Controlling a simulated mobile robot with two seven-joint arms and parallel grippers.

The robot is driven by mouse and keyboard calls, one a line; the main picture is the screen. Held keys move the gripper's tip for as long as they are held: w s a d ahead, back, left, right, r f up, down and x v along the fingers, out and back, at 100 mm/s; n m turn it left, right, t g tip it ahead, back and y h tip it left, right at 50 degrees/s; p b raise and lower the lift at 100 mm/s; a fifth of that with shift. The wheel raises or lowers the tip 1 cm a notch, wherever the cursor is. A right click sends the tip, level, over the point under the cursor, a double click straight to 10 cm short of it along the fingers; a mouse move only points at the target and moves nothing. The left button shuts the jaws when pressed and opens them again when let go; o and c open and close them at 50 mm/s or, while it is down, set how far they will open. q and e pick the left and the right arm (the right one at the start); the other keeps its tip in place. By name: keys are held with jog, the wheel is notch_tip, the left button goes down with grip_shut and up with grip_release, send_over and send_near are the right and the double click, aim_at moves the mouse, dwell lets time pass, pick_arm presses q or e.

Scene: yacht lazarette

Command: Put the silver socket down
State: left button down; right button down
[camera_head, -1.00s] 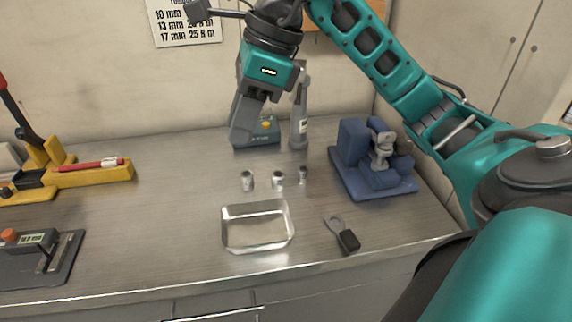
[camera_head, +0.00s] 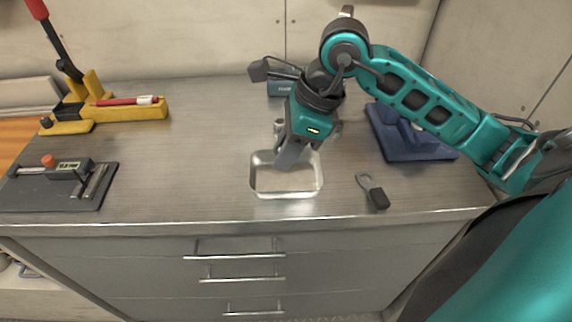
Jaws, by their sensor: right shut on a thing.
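I cannot tell whether the socket touches the tray floor. A small silver piece (camera_head: 279,126) shows just behind the tray, left of my gripper, and is partly hidden. My left gripper is not in view.
A key-like tool with a black handle (camera_head: 376,198) lies right of the tray. A blue fixture (camera_head: 415,145) stands at the right, partly behind my arm. A yellow press (camera_head: 130,112) and a dark gauge plate (camera_head: 60,188) are at the left. The bench between is clear.

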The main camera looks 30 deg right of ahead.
aim_at(286, 179)
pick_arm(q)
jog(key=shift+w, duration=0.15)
pick_arm(e)
jog(key=shift+f, duration=1.95)
jog(key=shift+f+b, duration=0.15)
jog(key=shift+b, duration=0.2)
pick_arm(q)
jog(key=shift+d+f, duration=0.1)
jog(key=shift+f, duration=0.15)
pick_arm(e)
jog(key=c, duration=0.9)
grip_release()
jog(key=shift+c, duration=0.2)
